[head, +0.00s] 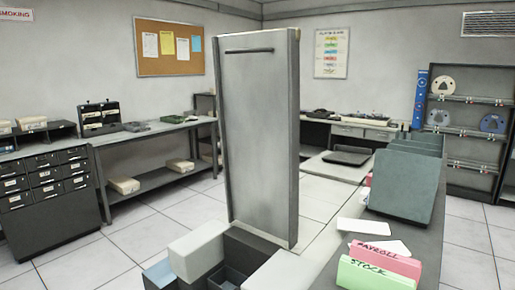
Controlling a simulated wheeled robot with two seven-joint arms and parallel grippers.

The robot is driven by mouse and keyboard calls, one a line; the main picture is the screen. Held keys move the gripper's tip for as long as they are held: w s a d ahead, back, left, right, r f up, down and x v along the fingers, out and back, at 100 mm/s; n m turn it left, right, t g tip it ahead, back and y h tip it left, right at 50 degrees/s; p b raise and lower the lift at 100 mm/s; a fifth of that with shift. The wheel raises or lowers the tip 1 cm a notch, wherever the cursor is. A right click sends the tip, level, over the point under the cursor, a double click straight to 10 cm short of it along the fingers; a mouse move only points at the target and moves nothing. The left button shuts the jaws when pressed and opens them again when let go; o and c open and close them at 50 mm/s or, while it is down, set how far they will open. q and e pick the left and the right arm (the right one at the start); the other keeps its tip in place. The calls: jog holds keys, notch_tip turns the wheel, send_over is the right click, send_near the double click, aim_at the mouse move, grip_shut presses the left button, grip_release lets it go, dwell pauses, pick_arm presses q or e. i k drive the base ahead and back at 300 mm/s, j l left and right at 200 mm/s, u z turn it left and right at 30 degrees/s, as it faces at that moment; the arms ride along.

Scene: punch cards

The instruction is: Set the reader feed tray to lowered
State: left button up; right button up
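A tall pale grey panel (262,140) with raised side edges stands upright in the middle of the head view. A dark horizontal bar (249,50) runs across it near the top. It looks like the reader feed tray in a raised position, but I cannot tell for certain. Its lower end is partly hidden behind grey box shapes (197,250). Neither my left nor my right gripper is in view.
At right, a counter holds a grey-green slanted rack (405,185), a pink card block (385,262) labelled PAYROLL and a green one (372,275) labelled STOCK. A bench (150,140) and dark drawers (45,185) stand left. Tiled floor is clear between.

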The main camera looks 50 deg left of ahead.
aim_at(256, 74)
jog(key=u, duration=1.65)
jog(key=i+j+z, duration=0.1)
jog(key=i+z, duration=0.25)
jog(key=k, duration=0.1)
